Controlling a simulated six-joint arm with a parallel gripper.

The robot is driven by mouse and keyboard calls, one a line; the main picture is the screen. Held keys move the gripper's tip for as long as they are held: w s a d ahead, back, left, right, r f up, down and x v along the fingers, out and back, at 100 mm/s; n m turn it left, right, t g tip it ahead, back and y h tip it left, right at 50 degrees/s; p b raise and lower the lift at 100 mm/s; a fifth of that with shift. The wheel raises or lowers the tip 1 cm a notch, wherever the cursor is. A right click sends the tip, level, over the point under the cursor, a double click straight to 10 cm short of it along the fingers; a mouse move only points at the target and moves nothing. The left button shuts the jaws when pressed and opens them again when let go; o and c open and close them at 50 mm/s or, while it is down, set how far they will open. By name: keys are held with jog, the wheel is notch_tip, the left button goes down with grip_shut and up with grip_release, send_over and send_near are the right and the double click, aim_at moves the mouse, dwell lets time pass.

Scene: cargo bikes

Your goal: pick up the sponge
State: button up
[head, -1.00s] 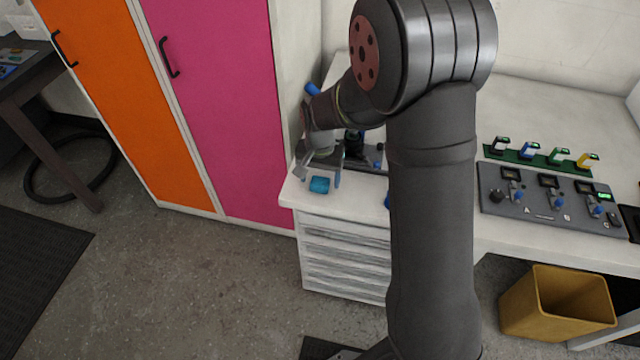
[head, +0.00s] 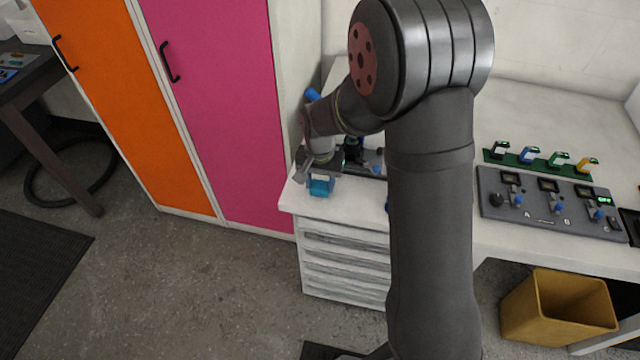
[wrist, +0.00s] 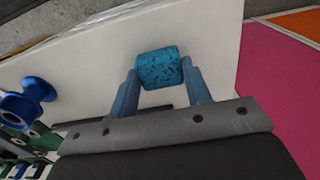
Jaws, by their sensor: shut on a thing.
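The sponge (head: 320,187) is a small blue block near the front left corner of the white worktop. In the wrist view the sponge (wrist: 158,68) is speckled with dark spots and sits between the two blue fingers. My gripper (head: 321,180) is shut on it, with a finger on each side in the wrist view (wrist: 160,80). In the head view the gripper covers part of the sponge. I cannot tell whether the sponge still touches the worktop.
The white worktop (head: 455,225) has drawers below its left end. A pink cabinet door (head: 220,100) stands close at left. A blue spool-shaped thing (wrist: 28,104) is beside the gripper. A control panel (head: 550,203) lies at right. A yellow bin (head: 558,308) stands below.

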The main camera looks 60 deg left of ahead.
aim_at(320, 184)
jog(key=shift+r, duration=0.45)
notch_tip(320, 184, up, 3)
jog(key=shift+f, duration=0.1)
jog(key=w+d+r, duration=0.7)
jog(key=w+d, duration=0.1)
jog(key=shift+d, duration=0.3)
